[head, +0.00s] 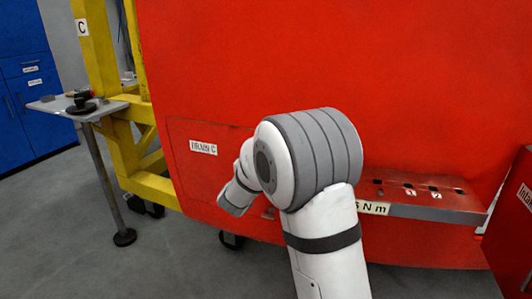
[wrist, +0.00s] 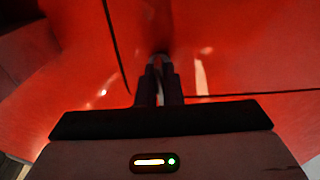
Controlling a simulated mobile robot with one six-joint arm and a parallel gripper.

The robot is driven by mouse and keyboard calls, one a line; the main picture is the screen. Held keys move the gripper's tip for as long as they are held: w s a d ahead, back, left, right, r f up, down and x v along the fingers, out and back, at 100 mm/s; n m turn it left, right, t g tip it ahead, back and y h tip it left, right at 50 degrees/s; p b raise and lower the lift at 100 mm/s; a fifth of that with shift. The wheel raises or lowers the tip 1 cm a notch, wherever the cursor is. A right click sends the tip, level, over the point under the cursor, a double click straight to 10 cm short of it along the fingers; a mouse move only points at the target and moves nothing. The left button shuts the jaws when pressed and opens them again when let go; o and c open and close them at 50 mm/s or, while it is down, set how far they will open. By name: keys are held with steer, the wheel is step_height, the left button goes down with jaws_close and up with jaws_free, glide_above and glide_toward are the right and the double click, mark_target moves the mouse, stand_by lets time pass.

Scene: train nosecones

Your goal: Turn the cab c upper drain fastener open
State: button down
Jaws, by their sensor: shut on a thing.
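The red cab nosecone (head: 400,90) fills the head view. A panel outline with a "DRAIN C" label (head: 203,147) is on its lower left. In the wrist view, my gripper (wrist: 159,80) points at the red surface with its two dark fingers close together. They are shut on a small greyish fastener (wrist: 157,62) at the panel. The fingers hide most of the fastener, so how far it is turned cannot be told. In the head view, my arm covers the area right of the label, and the fingertips are hidden.
A shelf (head: 425,208) with numbered slots and an "Nm" label juts out at right. A yellow frame marked C (head: 96,60) stands at left. Beside it is a small grey table (head: 62,105) with a dark tool. Blue cabinets (head: 25,80) stand far left.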

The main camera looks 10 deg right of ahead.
stand_by(0.4)
steer(key=c, duration=1.6)
jaws_free()
steer(key=v, duration=0.7)
steer(key=shift+s+a+f, duration=0.1)
steer(key=shift+s+a, duration=0.05)
steer(key=shift+s, duration=0.2)
